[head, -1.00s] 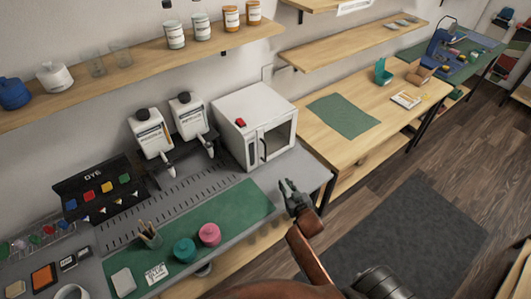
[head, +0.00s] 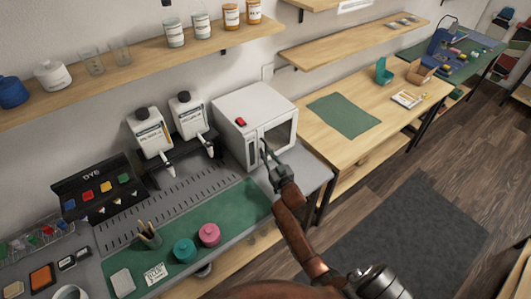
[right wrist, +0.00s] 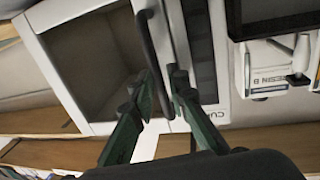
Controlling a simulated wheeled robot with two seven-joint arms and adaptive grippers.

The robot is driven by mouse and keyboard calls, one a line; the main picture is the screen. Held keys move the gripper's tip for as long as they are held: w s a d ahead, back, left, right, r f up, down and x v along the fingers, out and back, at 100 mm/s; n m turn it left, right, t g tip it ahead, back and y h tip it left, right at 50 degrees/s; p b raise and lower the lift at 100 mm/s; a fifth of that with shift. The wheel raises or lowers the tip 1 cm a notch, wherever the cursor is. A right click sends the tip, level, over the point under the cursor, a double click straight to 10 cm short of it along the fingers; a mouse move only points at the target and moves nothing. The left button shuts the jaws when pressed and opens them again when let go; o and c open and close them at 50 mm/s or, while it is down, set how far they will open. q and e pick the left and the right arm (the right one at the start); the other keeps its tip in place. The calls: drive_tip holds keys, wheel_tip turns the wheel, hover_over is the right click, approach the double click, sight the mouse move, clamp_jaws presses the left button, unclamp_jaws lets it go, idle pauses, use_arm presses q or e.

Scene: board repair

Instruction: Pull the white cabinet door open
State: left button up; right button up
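The white cabinet (head: 235,105) stands on the grey counter and also shows in the right wrist view (right wrist: 85,60). Its door has a dark window (head: 281,136) and looks shut. The dark bar handle (right wrist: 150,45) runs along the door's edge beside the window. My right gripper (head: 266,152) is in front of the door. In the right wrist view its green fingers (right wrist: 164,80) are apart, one on each side of the handle's lower part. I cannot tell whether either finger touches it. My left gripper is not in view.
Two white dispensers (head: 152,133) stand left of the cabinet. A green mat (head: 225,212) with a pink jar (head: 209,234) and a teal jar (head: 185,250) lies on the counter in front. A wooden table (head: 385,115) is to the right. The floor in front is clear.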

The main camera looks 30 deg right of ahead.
drive_tip(key=shift+w, duration=0.35)
drive_tip(key=shift+c, duration=0.6)
clamp_jaws()
drive_tip(key=shift+s+d, duration=0.1)
